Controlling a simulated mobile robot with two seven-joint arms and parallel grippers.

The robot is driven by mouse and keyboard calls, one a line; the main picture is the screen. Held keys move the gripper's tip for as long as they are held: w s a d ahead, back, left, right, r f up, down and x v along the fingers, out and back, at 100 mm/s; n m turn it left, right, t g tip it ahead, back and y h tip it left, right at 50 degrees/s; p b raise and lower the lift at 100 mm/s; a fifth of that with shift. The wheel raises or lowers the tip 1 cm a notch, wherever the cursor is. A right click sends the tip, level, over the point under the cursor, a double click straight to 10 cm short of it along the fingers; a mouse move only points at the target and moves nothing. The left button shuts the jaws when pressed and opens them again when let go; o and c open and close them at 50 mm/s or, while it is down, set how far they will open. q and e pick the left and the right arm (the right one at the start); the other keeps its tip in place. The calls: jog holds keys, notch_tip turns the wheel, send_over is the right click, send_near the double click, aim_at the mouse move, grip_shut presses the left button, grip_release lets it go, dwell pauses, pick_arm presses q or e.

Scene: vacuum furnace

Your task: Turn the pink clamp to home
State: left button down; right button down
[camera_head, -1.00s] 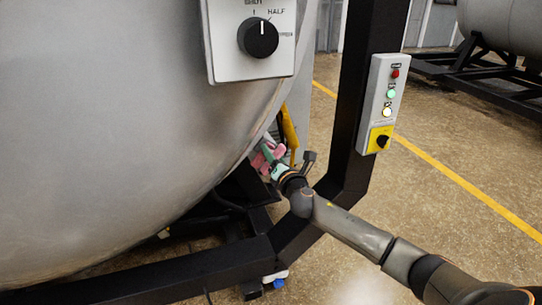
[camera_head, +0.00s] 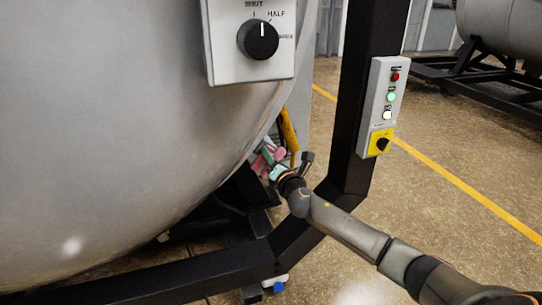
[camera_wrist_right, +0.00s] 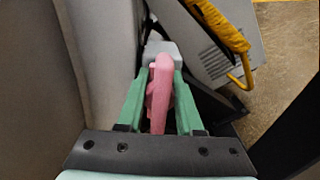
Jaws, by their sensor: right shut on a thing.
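The pink clamp (camera_wrist_right: 160,92) sits between the two green fingers of my right gripper (camera_wrist_right: 160,105) in the right wrist view. The fingers are shut on it, one on each side. A light grey block (camera_wrist_right: 161,48) shows just behind the clamp. In the head view the pink clamp (camera_head: 259,166) shows at the lower right edge of the big grey furnace vessel (camera_head: 110,130). My right gripper (camera_head: 272,168) reaches it there and partly hides it. My left gripper is not in view.
A black frame post (camera_head: 375,90) stands right of the vessel, with a button panel (camera_head: 383,105) on it. A knob panel (camera_head: 252,42) hangs above. A yellow part (camera_wrist_right: 222,24) lies right of the clamp in the right wrist view. Open floor (camera_head: 460,150) lies to the right.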

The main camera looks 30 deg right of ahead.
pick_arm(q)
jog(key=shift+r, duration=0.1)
pick_arm(e)
jog(key=shift+m, duration=0.3)
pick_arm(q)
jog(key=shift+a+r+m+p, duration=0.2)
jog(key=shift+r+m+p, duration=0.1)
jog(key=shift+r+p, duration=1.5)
pick_arm(e)
jog(key=shift+f+m, duration=0.15)
jog(key=shift+m, duration=2.7)
jog(key=shift+f+m, duration=0.2)
jog(key=shift+m, duration=2.7)
jog(key=shift+f+m, duration=0.15)
jog(key=shift+m, duration=2.7)
jog(key=c, duration=0.8)
grip_release()
jog(key=shift+c, duration=0.2)
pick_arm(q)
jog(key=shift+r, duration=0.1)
pick_arm(e)
jog(key=shift+s, duration=0.15)
